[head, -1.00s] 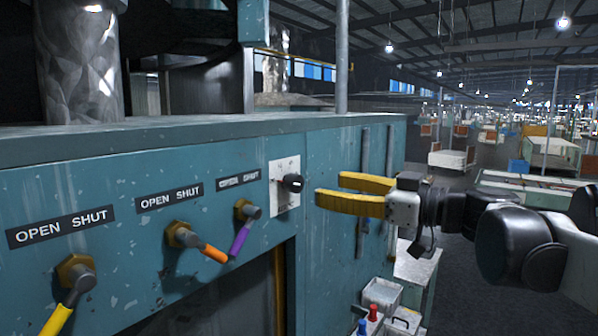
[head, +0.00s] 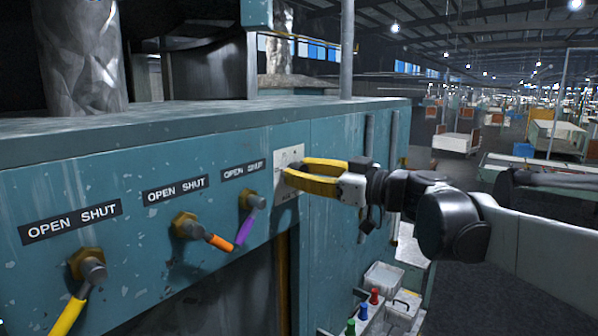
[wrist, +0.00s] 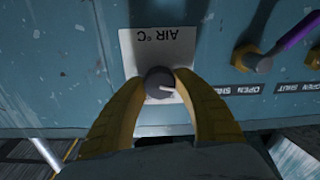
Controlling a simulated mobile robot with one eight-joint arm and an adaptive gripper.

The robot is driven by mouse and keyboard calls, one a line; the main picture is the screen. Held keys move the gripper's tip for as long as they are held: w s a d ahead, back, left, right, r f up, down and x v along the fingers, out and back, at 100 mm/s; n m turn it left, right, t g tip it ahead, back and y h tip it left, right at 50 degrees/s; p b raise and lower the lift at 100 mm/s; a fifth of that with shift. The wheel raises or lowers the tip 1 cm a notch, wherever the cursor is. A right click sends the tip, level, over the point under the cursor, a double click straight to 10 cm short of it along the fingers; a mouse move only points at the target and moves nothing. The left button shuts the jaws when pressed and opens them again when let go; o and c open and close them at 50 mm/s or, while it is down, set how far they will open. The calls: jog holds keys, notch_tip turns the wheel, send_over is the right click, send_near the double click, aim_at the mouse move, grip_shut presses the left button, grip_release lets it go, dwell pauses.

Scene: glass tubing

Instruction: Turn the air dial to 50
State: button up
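The air dial (wrist: 160,82) is a dark round knob with a white pointer mark, on a white plate (wrist: 145,45) labelled "AIR °C". The label is upside down in the wrist view, and the mark points right and slightly down there. The plate (head: 289,155) shows partly in the head view, with the dial hidden by the fingers. My gripper (wrist: 161,84) has its yellow fingers on either side of the dial, apparently touching it. It also shows in the head view (head: 286,173). No scale numbers are readable.
Valves with purple (head: 245,228), orange (head: 219,242) and yellow (head: 68,316) handles sit left of the dial under OPEN SHUT labels. A vertical pipe (head: 367,150) runs to the right. A tray with coloured bottles (head: 374,297) stands below.

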jog(key=shift+c, duration=0.6)
